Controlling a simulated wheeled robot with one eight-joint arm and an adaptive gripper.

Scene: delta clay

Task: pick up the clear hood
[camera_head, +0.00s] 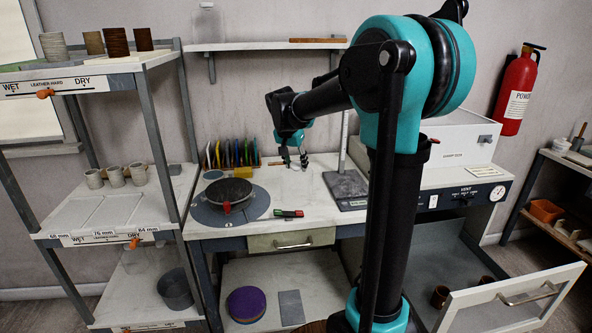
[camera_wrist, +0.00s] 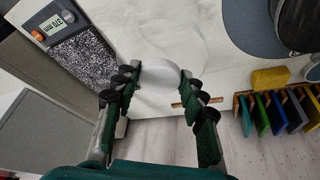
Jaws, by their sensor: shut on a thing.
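The clear hood (camera_wrist: 158,74) shows in the wrist view as a pale, see-through round shape between my fingertips. My gripper (camera_wrist: 160,82) is shut on it, one finger on each side. In the head view my gripper (camera_head: 291,160) is over the back of the white worktop, left of the grey textured slab. The hood is too faint there to make out. I cannot tell whether its lower edge touches the worktop.
The grey slab with its gauge (camera_wrist: 85,55) is close beside my gripper. A rack of coloured tools (camera_head: 232,153) and a yellow block (camera_head: 243,172) stand to the left. A drawer (camera_head: 515,297) is open at lower right.

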